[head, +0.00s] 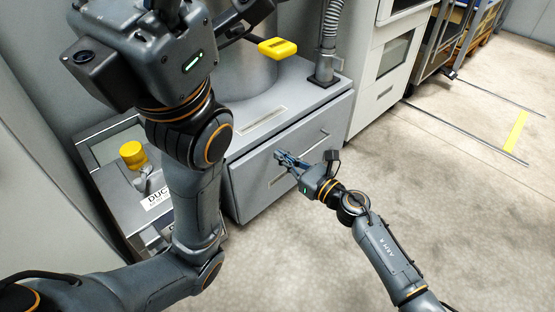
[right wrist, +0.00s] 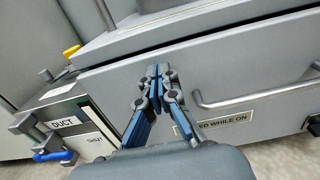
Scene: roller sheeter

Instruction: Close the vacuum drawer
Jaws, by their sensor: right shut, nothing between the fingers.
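The vacuum drawer (head: 250,184) is a wide grey front low on the machine, with a metal bar handle. In the right wrist view the drawer front (right wrist: 105,85) fills the middle, with the handle (right wrist: 255,98) to the right and a partly hidden label below it. I cannot tell how far it stands out. My right gripper (head: 281,156) is shut and empty, fingertips at the drawer front, left of the handle; contact is unclear. It also shows in the right wrist view (right wrist: 156,74). My left gripper (head: 225,18) is high at the upper left, its fingers not clear.
A grey box labelled DUCT (head: 157,199) with a yellow knob (head: 132,154) stands left of the drawer. A yellow handle (head: 278,47) and a ribbed hose (head: 331,30) are above. A white cabinet (head: 385,75) is to the right. The floor (head: 460,200) at right is clear.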

